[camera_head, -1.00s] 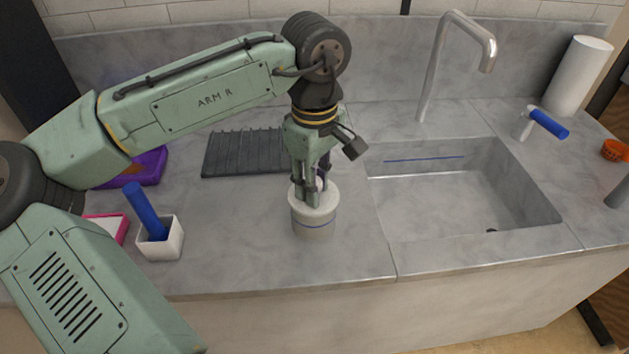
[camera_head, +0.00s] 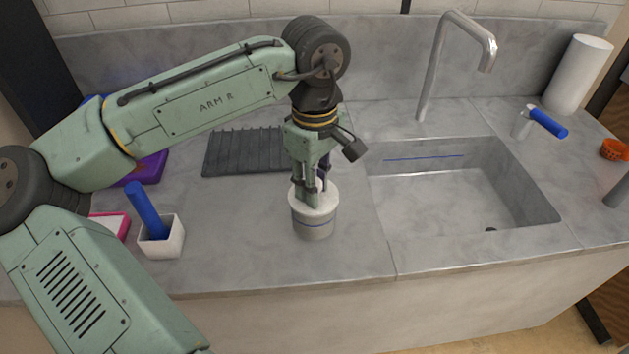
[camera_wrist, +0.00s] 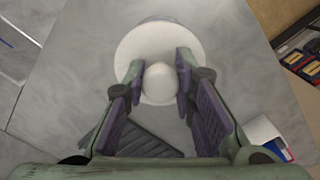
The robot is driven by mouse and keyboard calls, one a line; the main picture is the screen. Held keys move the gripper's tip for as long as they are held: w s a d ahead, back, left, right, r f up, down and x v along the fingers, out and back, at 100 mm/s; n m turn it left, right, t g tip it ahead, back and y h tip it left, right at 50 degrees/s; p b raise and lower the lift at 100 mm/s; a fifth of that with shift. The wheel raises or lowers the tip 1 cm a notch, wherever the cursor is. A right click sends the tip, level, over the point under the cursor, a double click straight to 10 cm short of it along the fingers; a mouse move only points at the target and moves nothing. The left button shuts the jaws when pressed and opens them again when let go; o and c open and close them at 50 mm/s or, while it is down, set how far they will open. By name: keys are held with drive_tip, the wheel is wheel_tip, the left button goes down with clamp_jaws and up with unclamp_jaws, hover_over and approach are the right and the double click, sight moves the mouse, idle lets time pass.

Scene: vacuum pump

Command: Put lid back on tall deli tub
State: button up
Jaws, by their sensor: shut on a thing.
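The tall deli tub (camera_head: 314,229) is a pale grey cylinder with a thin blue line around it, upright on the counter left of the sink. The round white lid (camera_head: 328,207) lies level at the tub's top, with no clear gap from this angle. My gripper (camera_head: 316,187) points straight down above the tub. In the wrist view my gripper (camera_wrist: 160,80) has its fingers on both sides of the lid's round white knob (camera_wrist: 159,84), shut on it. The wide lid (camera_wrist: 145,45) hides nearly all of the tub there.
A white holder (camera_head: 172,243) with a blue-handled tool (camera_head: 146,210) stands left of the tub. A dark ribbed mat (camera_head: 240,152) lies behind. The sink (camera_head: 460,200) and tall faucet (camera_head: 436,75) are to the right. Counter around the tub is clear.

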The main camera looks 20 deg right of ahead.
idle(0.4)
drive_tip(key=o, duration=0.9)
drive_tip(key=shift+o, duration=0.2)
drive_tip(key=o, duration=0.5)
drive_tip(key=shift+c, duration=0.2)
drive_tip(key=shift+r+p, duration=2.3)
drive_tip(key=shift+r, duration=1.2)
